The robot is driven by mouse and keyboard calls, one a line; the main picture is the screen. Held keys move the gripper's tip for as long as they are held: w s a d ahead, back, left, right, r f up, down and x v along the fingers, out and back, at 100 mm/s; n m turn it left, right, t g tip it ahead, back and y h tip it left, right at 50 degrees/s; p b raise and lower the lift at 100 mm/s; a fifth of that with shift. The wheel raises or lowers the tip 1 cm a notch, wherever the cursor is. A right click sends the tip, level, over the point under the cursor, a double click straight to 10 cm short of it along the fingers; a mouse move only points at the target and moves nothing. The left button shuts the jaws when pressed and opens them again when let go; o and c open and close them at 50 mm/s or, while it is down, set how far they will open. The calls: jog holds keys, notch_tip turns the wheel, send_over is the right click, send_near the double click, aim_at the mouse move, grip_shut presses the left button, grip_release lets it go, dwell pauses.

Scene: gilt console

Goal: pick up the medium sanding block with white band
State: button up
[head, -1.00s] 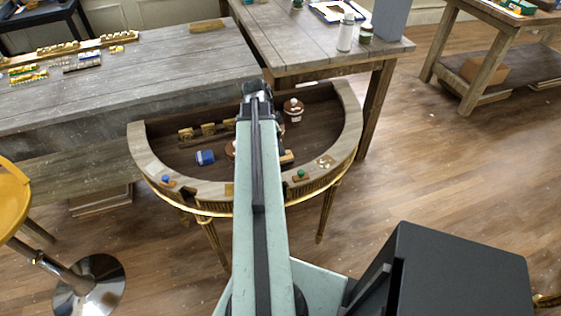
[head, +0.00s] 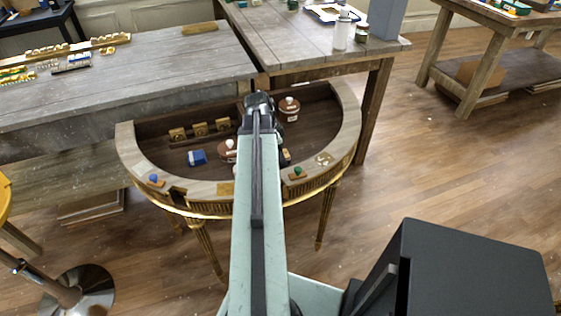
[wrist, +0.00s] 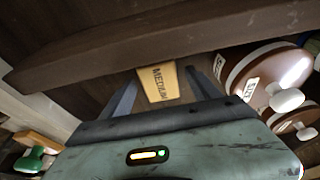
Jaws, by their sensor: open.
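A tan block marked "MEDIUM" (wrist: 157,83) shows in the wrist view, near the picture's middle. It lies between and beyond the dark fingers of my gripper (wrist: 162,78), which are open with one on each side of it. I cannot tell whether they touch it, and I cannot make out a white band. In the head view, my gripper (head: 258,103) is over the half-round console (head: 345,140), and my arm hides what lies beneath it.
A lidded pot (wrist: 250,75) with a white knob is close right of the fingers; another (wrist: 295,125) is nearer. A brown ledge (wrist: 130,52) crosses above the block. A green-knobbed piece (wrist: 35,158) is lower left. A blue block (head: 197,158) lies on the console.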

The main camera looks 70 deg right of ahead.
grip_shut()
notch_tip(320, 180, up, 10)
jog(key=p, duration=1)
jog(key=c, duration=0.9)
grip_release()
jog(key=shift+c, duration=0.2)
jog(key=c, duration=0.4)
jog(key=shift+o, duration=0.2)
